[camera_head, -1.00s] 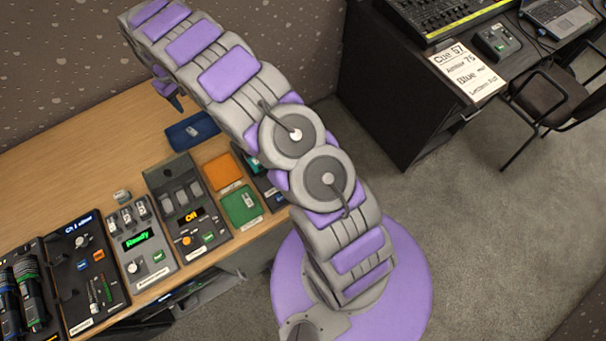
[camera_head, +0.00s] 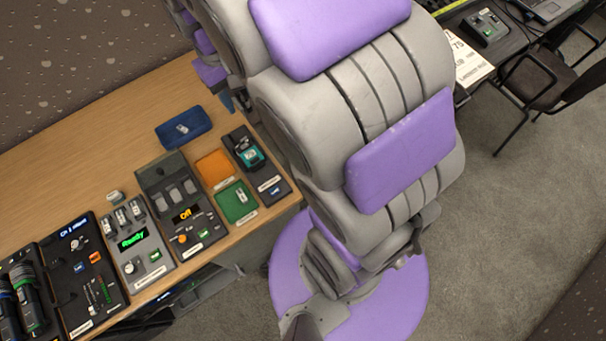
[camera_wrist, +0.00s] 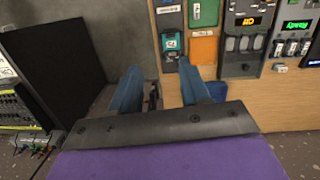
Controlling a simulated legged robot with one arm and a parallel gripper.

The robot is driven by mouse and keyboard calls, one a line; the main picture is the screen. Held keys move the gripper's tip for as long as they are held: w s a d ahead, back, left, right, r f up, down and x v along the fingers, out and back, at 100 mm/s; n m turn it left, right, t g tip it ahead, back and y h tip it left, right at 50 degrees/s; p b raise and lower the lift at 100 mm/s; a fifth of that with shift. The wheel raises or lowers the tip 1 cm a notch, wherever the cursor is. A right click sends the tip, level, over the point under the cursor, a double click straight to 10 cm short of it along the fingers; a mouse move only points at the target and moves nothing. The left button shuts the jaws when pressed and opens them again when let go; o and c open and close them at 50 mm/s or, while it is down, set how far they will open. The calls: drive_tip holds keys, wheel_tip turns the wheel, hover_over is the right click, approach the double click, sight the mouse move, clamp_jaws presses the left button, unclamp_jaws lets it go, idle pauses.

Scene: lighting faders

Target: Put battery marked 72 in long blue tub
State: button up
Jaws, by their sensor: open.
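A long dark blue tub (camera_head: 184,131) lies at the back of the wooden table, with a small pale battery-like piece (camera_head: 182,128) in it. Part of the tub shows beside the right finger in the wrist view (camera_wrist: 219,90). Another small battery-like piece (camera_head: 241,197) lies in the green tray (camera_head: 232,210), and one (camera_head: 115,196) lies on the wood behind the charger. Several stand in the charger (camera_head: 141,242) with the "Ready" display. I cannot read a 72 on any. My gripper (camera_wrist: 160,75) is open and empty, right of the tub in the head view, mostly hidden by my arm.
An orange tray (camera_head: 214,168) adjoins the green tray. A dark unit with a teal device (camera_head: 250,155) stands close to my arm. A control box reading "Off" (camera_head: 178,205) and other consoles line the front edge. Bare wood lies at the back left.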

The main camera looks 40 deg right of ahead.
drive_tip(key=s, duration=2.2)
drive_tip(key=shift+s+f+m+g+y, duration=0.15)
drive_tip(key=shift+s+m+g+y, duration=0.15)
drive_tip(key=shift+s+y, duration=0.1)
drive_tip(key=shift+w, duration=0.1)
